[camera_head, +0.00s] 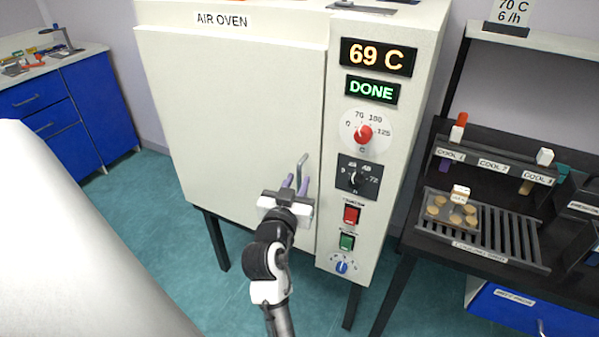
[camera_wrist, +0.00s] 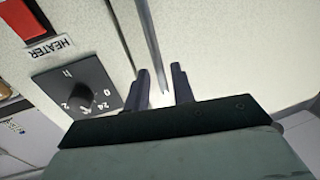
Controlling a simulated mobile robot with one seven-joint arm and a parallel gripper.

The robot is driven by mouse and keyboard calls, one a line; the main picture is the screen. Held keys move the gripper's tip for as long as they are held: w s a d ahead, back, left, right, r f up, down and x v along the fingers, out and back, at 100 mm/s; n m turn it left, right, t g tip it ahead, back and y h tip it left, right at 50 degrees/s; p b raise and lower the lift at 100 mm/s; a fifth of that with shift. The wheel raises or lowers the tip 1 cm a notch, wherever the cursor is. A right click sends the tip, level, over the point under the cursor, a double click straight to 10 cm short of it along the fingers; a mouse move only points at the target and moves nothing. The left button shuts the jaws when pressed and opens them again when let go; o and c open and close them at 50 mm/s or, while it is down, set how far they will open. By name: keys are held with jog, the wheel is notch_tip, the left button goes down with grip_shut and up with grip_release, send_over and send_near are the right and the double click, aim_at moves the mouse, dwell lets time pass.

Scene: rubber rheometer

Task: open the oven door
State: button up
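The air oven's white door (camera_head: 235,110) stands closed at the centre left of the head view. Its slim grey handle (camera_head: 301,168) is upright near the door's right edge. The handle also shows in the wrist view (camera_wrist: 149,35), running down between my two fingers. My gripper (camera_head: 295,184) is in front of the door at the handle's lower part. In the wrist view my gripper (camera_wrist: 161,80) has its fingers apart, one on each side of the handle, with a small gap showing. The lower end of the handle is hidden by my gripper.
Right of the door is the control panel with a 69 C display (camera_head: 378,57), a DONE sign (camera_head: 371,89), a red dial (camera_head: 364,134) and switches. A dark bench with a cooling rack (camera_head: 510,235) stands right. Blue cabinets (camera_head: 70,115) stand far left; floor between is clear.

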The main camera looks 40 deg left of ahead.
jog(key=shift+x, duration=1.4)
jog(key=shift+c, duration=0.5)
grip_shut()
